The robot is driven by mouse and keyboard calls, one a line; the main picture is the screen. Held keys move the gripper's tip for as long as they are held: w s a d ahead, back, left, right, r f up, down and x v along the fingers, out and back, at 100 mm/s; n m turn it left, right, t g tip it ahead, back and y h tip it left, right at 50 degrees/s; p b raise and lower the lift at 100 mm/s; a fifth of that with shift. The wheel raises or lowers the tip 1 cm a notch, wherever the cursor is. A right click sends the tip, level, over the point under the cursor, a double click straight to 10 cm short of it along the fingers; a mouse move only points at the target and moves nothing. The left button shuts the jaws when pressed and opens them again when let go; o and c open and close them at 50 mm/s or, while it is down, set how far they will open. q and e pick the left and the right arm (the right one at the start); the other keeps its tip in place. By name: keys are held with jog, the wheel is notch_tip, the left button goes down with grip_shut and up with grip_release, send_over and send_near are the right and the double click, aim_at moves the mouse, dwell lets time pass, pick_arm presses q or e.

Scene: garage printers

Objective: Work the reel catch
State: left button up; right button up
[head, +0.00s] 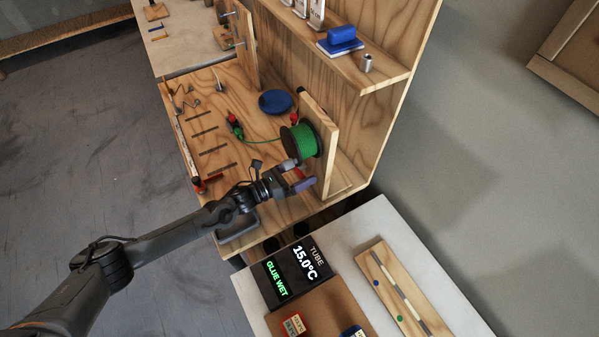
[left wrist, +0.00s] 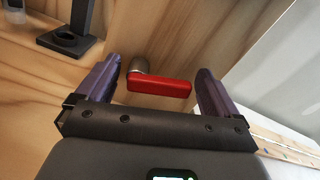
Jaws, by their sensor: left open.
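The reel of green filament (head: 300,141) hangs on the upright wooden panel (head: 322,120). A red catch lever (left wrist: 160,86) with a grey pivot (left wrist: 138,66) sits on the wood below the reel. In the left wrist view the lever lies roughly level, its pivot at the left end. My left gripper (head: 296,174) is open at the lower part of that panel, with its purple fingers on either side of the lever. In the left wrist view, gaps show between the lever and both fingers. In the head view the fingers hide most of the lever. My right gripper is not in view.
A blue disc (head: 275,102) and red-and-green parts (head: 235,126) lie on the wooden bench behind the gripper. A shelf (head: 365,75) stands above right. A dark display (head: 291,270) reads "TUBE 15.0°C" and "GLUE WET" on the white table in front.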

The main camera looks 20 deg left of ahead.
pick_arm(q)
jog(key=c, duration=1)
jog(key=shift+o, duration=0.2)
jog(key=shift+d+f+m+b, duration=0.15)
jog(key=shift+f+m+b, duration=0.15)
jog(key=shift+m+b, duration=0.45)
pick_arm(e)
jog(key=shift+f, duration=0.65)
pick_arm(q)
jog(key=shift+m, duration=0.65)
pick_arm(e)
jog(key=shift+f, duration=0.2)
pick_arm(q)
jog(key=o, duration=1)
jog(key=shift+c, duration=0.2)
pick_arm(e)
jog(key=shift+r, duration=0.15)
